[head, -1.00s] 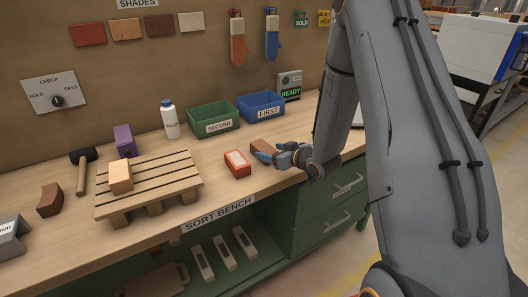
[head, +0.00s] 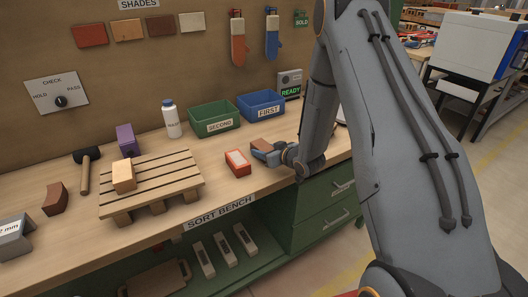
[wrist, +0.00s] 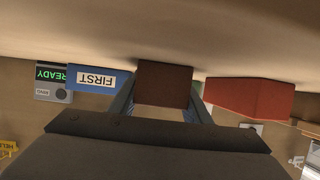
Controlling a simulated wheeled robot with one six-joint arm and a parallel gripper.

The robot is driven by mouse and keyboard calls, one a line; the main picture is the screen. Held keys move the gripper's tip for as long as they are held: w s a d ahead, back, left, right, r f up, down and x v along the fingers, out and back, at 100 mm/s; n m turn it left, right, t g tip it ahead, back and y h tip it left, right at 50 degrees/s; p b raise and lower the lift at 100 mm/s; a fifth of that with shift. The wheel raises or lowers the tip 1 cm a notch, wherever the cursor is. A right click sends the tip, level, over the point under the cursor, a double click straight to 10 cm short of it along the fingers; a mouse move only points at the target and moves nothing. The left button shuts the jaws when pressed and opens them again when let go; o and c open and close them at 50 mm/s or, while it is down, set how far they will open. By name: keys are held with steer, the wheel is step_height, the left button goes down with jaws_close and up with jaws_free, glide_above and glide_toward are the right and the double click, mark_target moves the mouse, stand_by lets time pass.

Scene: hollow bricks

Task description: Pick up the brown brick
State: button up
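The brown brick (head: 263,142) is on the bench, right of the red-orange brick with a pale top (head: 238,163). My gripper (head: 263,149) is at the brown brick, reaching in from the right. In the wrist view, which is upside down, the end of the brown brick (wrist: 165,85) lies between my two blue fingers (wrist: 164,100). One finger is on each side, with no clear gap. Whether they press on the brick cannot be told. The fingertips are partly hidden by the brick. I see no clear lift off the bench.
The green SECOND bin (head: 212,118) and blue FIRST bin (head: 260,105) stand behind. A slatted pallet (head: 165,185) with a tan brick (head: 123,176) is to the left. The red-orange brick is close beside my gripper, also in the wrist view (wrist: 248,98).

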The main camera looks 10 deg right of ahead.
steer(key=shift+c, duration=1.1)
steer(key=shift+r, duration=0.2)
